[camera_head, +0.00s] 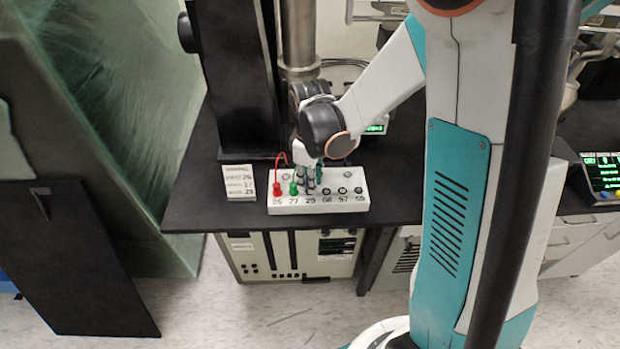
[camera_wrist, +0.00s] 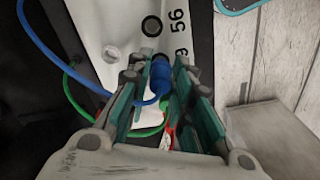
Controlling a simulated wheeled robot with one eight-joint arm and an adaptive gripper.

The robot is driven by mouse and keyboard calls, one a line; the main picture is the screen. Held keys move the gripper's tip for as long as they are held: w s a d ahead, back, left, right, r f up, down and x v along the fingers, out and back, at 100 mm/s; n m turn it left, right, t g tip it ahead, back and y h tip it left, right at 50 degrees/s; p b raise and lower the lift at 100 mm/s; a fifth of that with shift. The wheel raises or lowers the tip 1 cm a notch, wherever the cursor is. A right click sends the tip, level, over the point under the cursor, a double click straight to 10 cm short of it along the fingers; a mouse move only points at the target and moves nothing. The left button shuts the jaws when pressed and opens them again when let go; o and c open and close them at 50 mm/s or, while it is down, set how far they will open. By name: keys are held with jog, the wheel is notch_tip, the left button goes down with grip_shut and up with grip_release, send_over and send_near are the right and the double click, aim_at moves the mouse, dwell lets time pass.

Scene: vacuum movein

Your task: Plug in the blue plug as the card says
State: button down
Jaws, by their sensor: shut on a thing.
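The white socket panel (camera_head: 335,205) has a row of numbered sockets, which seem to read 26, 27, 29, 56, 57 and 59. My gripper (camera_head: 311,184) is over the third socket, seemingly 29. In the wrist view my gripper (camera_wrist: 160,68) is shut on the blue plug (camera_wrist: 160,78), which points at the panel beside a partly covered number ending in 9. I cannot tell whether the plug is seated. A red plug (camera_head: 277,190) stands in the first socket and a green plug (camera_head: 293,189) in the second. The card (camera_head: 239,183) has three lines, seemingly ending 26, 27 and 29.
The panel sits near the front edge of a black bench (camera_head: 395,205). A dark column (camera_head: 236,80) and a metal cylinder (camera_head: 298,35) stand behind. A blue cable (camera_wrist: 45,50) and a green cable (camera_wrist: 85,82) loop beside my gripper. The sockets to the right are empty.

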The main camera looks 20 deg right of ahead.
jog(key=shift+f+b, duration=0.9)
jog(key=shift+f, duration=0.2)
dwell(0.5)
jog(key=c, duration=1.3)
grip_release()
jog(key=shift+c, duration=0.2)
jog(key=shift+r, duration=0.15)
notch_tip(320, 180, up, 12)
jog(key=shift+f, duration=0.1)
jog(key=s+r+m+t, duration=0.3)
jog(key=s+m, duration=0.1)
jog(key=s, duration=0.3)
jog(key=s+r+m+t, duration=0.4)
jog(key=s+m, duration=0.1)
jog(key=s, duration=0.3)
